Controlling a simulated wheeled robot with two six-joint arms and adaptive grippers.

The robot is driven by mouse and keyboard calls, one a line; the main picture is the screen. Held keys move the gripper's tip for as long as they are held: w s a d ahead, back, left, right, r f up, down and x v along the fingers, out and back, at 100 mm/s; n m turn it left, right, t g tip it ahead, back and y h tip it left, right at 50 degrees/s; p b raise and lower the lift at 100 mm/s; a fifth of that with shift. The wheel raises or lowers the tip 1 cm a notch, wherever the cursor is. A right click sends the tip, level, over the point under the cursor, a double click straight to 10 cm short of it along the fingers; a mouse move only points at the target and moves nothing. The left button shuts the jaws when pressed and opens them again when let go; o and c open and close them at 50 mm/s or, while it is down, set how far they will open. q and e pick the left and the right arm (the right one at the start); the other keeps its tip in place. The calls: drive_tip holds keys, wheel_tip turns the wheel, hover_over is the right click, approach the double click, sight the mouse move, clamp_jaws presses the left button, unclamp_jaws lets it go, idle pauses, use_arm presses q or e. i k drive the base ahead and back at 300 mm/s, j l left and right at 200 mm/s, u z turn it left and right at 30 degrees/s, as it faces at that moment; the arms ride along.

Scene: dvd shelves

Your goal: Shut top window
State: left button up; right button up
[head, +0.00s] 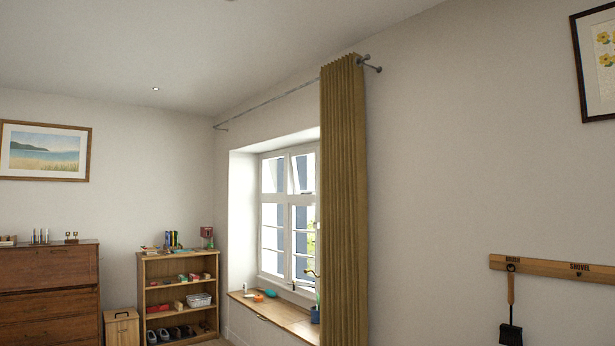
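The window (287,199) is a white multi-pane frame set in a deep recess in the wall right of the room's corner. Its top window (303,173) at the upper right looks tilted outward, with its lower edge away from the frame. A long mustard curtain (343,200) hangs in front of the right part of the window and hides it. Neither of my grippers shows in the head view.
A window seat (273,312) below the window holds small items. A low wooden shelf (180,264) stands left of it, beside a small box (121,327) and a dresser (48,285). A rail with a hanging brush (510,318) is on the right wall.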

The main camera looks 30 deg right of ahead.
sight(292, 156)
drive_tip(key=i+l, duration=0.15)
drive_tip(key=i, duration=0.45)
drive_tip(key=i+l+z, duration=0.15)
drive_tip(key=i, duration=0.45)
drive_tip(key=i+j, duration=0.1)
drive_tip(key=i, duration=0.55)
drive_tip(key=i+j, duration=0.15)
drive_tip(key=i, duration=0.5)
drive_tip(key=i+j, duration=0.1)
drive_tip(key=i, duration=0.55)
drive_tip(key=i+j+z, duration=0.1)
drive_tip(key=i, duration=0.55)
drive_tip(key=i+j, duration=0.2)
drive_tip(key=i, duration=0.45)
drive_tip(key=i+l+z, duration=0.35)
drive_tip(key=i, duration=0.6)
drive_tip(key=i+l+z, duration=0.1)
drive_tip(key=i+z, duration=0.25)
drive_tip(key=i, duration=0.6)
drive_tip(key=i+j+z, duration=0.15)
drive_tip(key=i+z, duration=0.2)
drive_tip(key=i, duration=0.65)
